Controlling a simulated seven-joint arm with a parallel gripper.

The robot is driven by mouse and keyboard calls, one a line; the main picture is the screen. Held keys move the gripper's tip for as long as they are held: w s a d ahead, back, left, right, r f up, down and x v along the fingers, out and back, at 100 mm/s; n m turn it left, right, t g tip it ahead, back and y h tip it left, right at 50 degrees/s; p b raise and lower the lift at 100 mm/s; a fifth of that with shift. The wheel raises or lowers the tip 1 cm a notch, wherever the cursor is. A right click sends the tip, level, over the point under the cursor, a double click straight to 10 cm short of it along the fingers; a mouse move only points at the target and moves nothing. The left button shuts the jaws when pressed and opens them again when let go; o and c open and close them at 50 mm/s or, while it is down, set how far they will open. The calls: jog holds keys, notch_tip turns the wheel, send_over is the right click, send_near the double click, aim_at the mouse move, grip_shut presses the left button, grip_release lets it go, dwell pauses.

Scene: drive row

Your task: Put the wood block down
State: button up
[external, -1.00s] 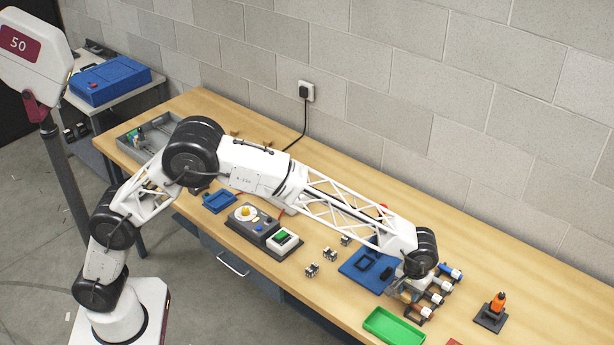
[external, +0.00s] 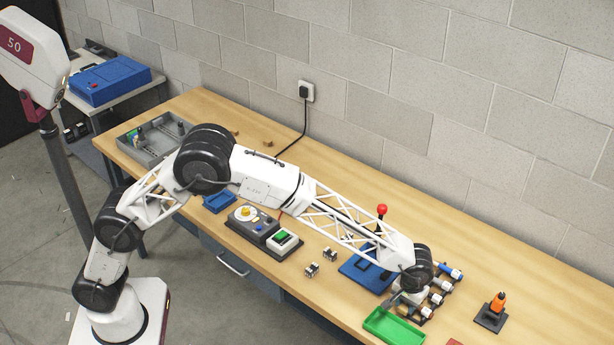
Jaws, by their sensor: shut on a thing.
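My gripper (external: 391,304) is at the right end of my arm, low over the back left edge of the green tray (external: 412,336). It is shut on the wood block, which is too small and too covered by the gripper to make out clearly. I cannot tell whether the block touches anything below it.
A row of motor-like cylinders (external: 437,299) stands right beside my gripper. A blue fixture plate (external: 357,273) lies to its left, with small metal parts (external: 312,269) farther left. An orange-topped tool on a dark base (external: 491,312) stands to the right. Bare table lies behind.

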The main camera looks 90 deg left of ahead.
aim_at(403, 318)
jog(key=shift+f, duration=0.35)
jog(key=shift+f, duration=1.85)
jog(key=shift+f, duration=0.15)
jog(key=o, duration=0.9)
jog(key=shift+o, duration=0.2)
notch_tip(403, 318, up, 12)
jog(key=shift+r, duration=0.15)
